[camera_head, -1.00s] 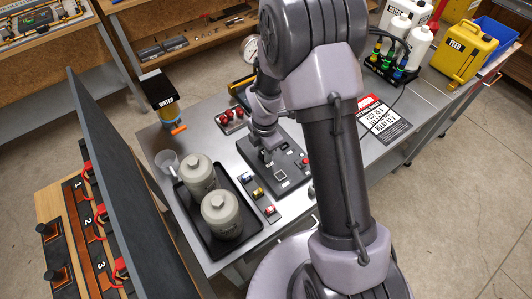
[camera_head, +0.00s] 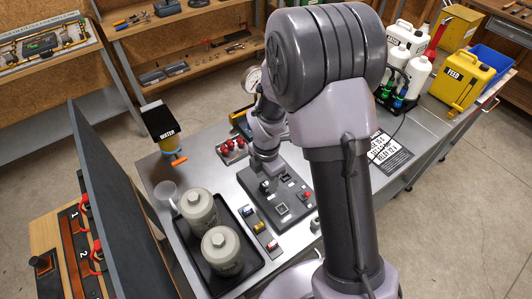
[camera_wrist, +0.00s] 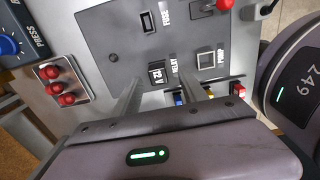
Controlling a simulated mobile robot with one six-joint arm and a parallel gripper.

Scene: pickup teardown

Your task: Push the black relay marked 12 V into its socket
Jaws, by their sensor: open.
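The black relay (camera_wrist: 157,74) with a white "12 V" mark shows in the wrist view beside the RELAY label on the grey panel (camera_wrist: 115,30). It stands at the relay position; I cannot tell how deep it sits in the socket. My gripper (camera_wrist: 162,84) is open, its two fingers pointing at the panel on either side of the relay's near end. I see no clear contact. In the head view the panel (camera_head: 302,212) lies on the metal bench, with my gripper (camera_head: 265,186) low over its left part; the relay is not clear there.
On the panel are a FUSE slot (camera_wrist: 148,22), a PUMP square (camera_wrist: 206,60) and a red-tipped lever (camera_wrist: 225,4). A row of coloured fuses (camera_head: 259,227) lies in front. A red-capped block (camera_head: 232,148) and a black tray (camera_head: 250,262) with two grey canisters stand close by.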

